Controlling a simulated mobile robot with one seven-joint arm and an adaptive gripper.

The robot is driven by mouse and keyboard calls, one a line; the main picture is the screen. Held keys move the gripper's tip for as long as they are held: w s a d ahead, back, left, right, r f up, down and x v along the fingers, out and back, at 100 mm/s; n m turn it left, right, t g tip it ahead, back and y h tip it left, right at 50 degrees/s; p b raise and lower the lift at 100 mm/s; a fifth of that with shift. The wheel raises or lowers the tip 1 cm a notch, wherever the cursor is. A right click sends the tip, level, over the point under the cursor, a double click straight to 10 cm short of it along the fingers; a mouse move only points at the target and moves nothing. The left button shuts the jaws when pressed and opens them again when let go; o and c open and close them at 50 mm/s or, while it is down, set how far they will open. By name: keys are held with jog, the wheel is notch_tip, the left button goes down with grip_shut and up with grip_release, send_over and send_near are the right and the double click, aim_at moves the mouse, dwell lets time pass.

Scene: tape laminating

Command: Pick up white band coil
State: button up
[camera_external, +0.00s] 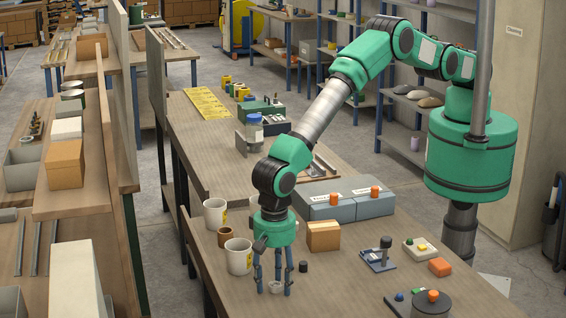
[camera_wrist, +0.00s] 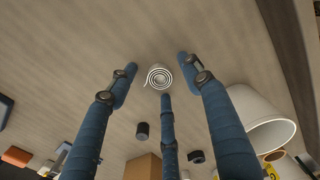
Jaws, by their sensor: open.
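The white band coil (camera_wrist: 159,77) lies on the wooden table (camera_wrist: 130,30), its spiral end visible in the wrist view. In the external view the coil (camera_external: 275,287) is small and pale, low between the blue fingers. My gripper (camera_external: 273,289) points down over it with its fingers open. In the wrist view the fingers of my gripper (camera_wrist: 157,75) stand left, right and below the coil. Gaps show between the side fingers and the coil. Whether the near finger touches it, I cannot tell.
White mugs (camera_external: 239,257) and a brown cup (camera_external: 225,237) stand left of my gripper. A small black cylinder (camera_external: 303,267) and a cardboard box (camera_external: 323,236) are close on the right. Grey boxes (camera_external: 345,204) stand behind. The table front is mostly clear.

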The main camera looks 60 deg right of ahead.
aim_at(275, 285)
dwell(0.4)
jog(key=c, duration=0.8)
jog(key=shift+c, duration=0.2)
jog(key=shift+r, duration=0.1)
jog(key=shift+c, duration=0.2)
jog(key=shift+r, duration=1.7)
jog(key=s+d, duration=0.2)
jog(key=d, duration=0.3)
jog(key=s+d+r, duration=0.1)
jog(key=s+d, duration=0.1)
jog(key=d, duration=0.3)
jog(key=s+d+b, duration=0.1)
jog(key=s+d, duration=0.1)
jog(key=d, duration=0.2)
jog(key=shift+d+r, duration=0.2)
jog(key=shift+d, duration=0.2)
